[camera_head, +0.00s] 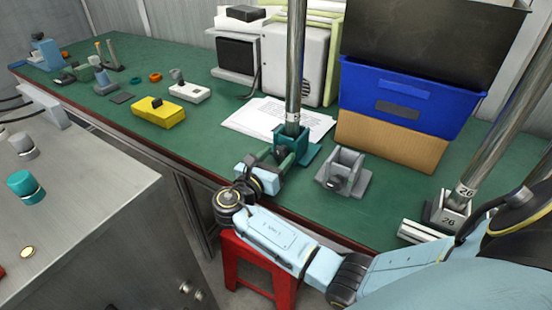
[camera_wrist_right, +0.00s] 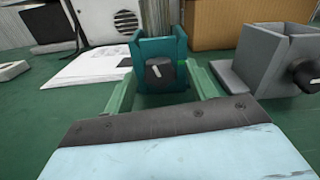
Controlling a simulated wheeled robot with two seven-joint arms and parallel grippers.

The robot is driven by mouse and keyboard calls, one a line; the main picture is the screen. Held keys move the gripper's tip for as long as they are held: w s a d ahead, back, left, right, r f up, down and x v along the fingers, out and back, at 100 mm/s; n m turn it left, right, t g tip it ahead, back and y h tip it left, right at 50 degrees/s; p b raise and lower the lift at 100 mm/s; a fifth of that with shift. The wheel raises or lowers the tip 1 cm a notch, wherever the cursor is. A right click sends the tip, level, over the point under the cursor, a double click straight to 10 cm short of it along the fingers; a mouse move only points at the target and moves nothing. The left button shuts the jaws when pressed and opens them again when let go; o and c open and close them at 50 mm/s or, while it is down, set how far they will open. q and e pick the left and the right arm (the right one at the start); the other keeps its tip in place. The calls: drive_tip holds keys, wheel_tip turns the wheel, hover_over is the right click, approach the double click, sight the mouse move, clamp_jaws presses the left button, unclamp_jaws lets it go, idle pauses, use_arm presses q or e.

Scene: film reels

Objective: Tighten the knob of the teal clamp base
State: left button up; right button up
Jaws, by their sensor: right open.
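The teal clamp base (camera_head: 310,156) stands near the front edge of the green workbench, with a tall metal pole (camera_head: 295,70) upright in it. The base also shows in the right wrist view (camera_wrist_right: 157,48). Its black round knob (camera_wrist_right: 159,71) with a white pointer mark faces my right gripper. My right gripper (camera_head: 279,158) is open in front of the base. Its two green fingers lie left and right of the knob in the wrist view, with gaps visible beside it. In the head view the gripper hides the knob. My left gripper is not in view.
A grey clamp base (camera_head: 345,168) with a black knob stands close to the right. Papers (camera_head: 262,117) lie behind. Small parts lie at the far left.

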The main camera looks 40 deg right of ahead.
drive_tip(key=c, duration=1)
drive_tip(key=shift+m, duration=0.3)
drive_tip(key=shift+m+p, duration=0.5)
drive_tip(key=shift+m, duration=0.8)
drive_tip(key=shift+m+p, duration=0.35)
drive_tip(key=shift+m, duration=0.35)
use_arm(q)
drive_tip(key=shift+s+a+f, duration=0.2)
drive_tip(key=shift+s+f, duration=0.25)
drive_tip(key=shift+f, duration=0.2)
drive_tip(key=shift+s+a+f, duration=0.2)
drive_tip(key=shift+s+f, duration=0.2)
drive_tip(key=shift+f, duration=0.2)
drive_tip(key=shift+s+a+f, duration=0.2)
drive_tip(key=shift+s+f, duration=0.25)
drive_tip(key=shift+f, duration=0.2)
use_arm(e)
drive_tip(key=shift+m, duration=1.1)
